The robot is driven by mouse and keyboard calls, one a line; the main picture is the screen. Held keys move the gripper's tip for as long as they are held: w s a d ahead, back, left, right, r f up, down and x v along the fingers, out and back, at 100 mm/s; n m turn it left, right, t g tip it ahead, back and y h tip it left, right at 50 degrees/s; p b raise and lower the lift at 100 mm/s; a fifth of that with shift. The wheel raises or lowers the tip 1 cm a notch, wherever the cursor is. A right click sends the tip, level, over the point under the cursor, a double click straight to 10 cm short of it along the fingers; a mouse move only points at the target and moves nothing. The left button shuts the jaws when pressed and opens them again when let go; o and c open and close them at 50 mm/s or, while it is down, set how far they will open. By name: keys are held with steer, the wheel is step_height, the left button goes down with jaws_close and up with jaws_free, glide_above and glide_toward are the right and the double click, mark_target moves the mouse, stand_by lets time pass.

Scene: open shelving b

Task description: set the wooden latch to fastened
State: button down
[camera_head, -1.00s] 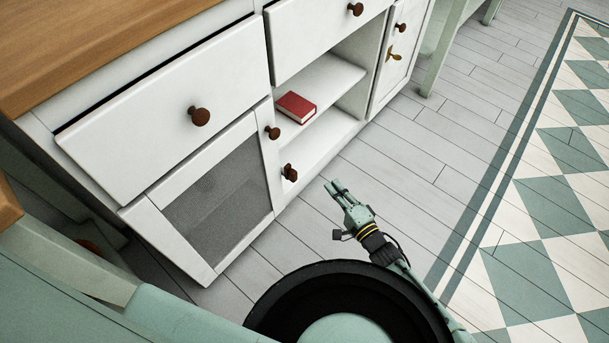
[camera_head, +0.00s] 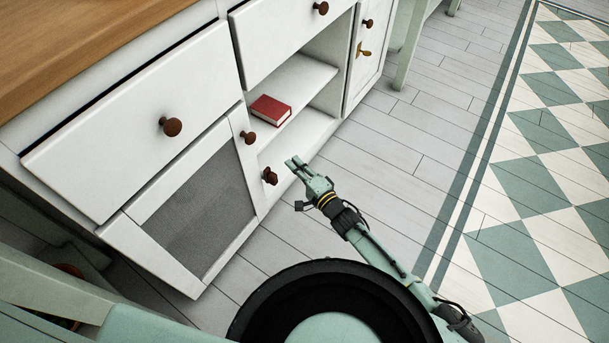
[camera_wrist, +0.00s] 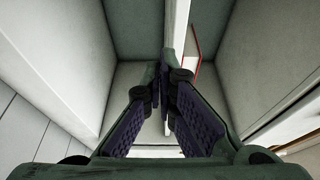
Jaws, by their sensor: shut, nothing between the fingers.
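My gripper (camera_head: 292,162) is shut and empty, just right of the latch and in front of the open compartment, with a small gap showing in the head view. In the wrist view the fingers (camera_wrist: 168,82) point into the pale compartment, and the latch does not show there.
A red book (camera_head: 270,110) lies on the shelf in the open compartment (camera_head: 309,75). Drawers with round knobs (camera_head: 170,126) are above. A narrow door at right carries a brass-coloured latch (camera_head: 363,50). Grey plank floor (camera_head: 375,160) is clear to the right.

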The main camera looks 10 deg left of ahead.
mark_target(271, 177)
steer(key=shift+s+a+p, duration=0.2)
steer(key=shift+s+a, duration=0.1)
steer(key=shift+s, duration=0.65)
steer(key=shift+s+a+p, duration=0.15)
steer(key=shift+s+a, duration=0.15)
steer(key=shift+s, duration=0.65)
